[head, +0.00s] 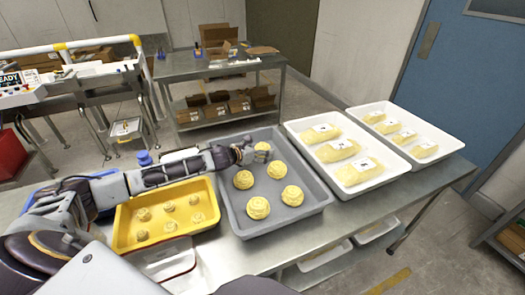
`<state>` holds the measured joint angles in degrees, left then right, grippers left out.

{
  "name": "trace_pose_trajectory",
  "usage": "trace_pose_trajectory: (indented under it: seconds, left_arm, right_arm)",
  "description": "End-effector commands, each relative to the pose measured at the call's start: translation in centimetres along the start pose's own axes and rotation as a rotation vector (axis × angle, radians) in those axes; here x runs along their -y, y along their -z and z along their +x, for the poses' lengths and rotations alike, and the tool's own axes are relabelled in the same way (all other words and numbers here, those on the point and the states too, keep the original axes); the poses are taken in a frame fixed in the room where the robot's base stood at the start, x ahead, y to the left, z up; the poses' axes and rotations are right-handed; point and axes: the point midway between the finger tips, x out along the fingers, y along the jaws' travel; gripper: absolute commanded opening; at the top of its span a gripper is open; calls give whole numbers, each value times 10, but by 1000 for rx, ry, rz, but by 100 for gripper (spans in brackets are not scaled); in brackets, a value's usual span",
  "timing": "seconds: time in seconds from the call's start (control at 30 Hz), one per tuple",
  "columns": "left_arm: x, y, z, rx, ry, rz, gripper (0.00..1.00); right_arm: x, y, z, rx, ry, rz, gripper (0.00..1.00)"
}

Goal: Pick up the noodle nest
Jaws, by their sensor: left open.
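Several round yellow noodle nests lie in the grey tray (313,207) on the steel table. One noodle nest (263,147) is at the far side of the tray, right at my left gripper (254,153). The gripper is open, its fingers beside this nest and partly covering it; I cannot tell whether they touch. Other nests lie nearer: one (277,169) just to the right, one (243,180) below the gripper, one (292,195) at the right and one (258,208) at the near side. My right gripper is not in view.
A yellow tray (122,228) with several smaller nests lies under my left forearm. Two white trays (338,189) (447,146) with labelled packs stand to the right. A blue-capped item (144,158) stands behind my arm. A table (183,71) with cardboard boxes is farther back.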

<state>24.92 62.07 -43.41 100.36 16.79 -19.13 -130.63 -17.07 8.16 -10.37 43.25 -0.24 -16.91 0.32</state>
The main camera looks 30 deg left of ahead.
Motion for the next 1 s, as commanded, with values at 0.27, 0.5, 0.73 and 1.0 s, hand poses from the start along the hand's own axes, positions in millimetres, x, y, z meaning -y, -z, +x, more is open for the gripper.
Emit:
trace_pose_trajectory:
  seconds: [0.27, 0.5, 0.73, 1.0]
  left_arm:
    - [1, 0, 9, -1, 1, 0, 91]
    - [1, 0, 9, -1, 1, 1, 91]
    - [1, 0, 9, -1, 1, 1, 83]
    - [1, 0, 9, -1, 1, 1, 49]
  right_arm:
    - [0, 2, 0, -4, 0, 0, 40]
    - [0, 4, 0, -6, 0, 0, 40]
    - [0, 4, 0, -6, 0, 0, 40]
    - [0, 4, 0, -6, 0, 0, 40]
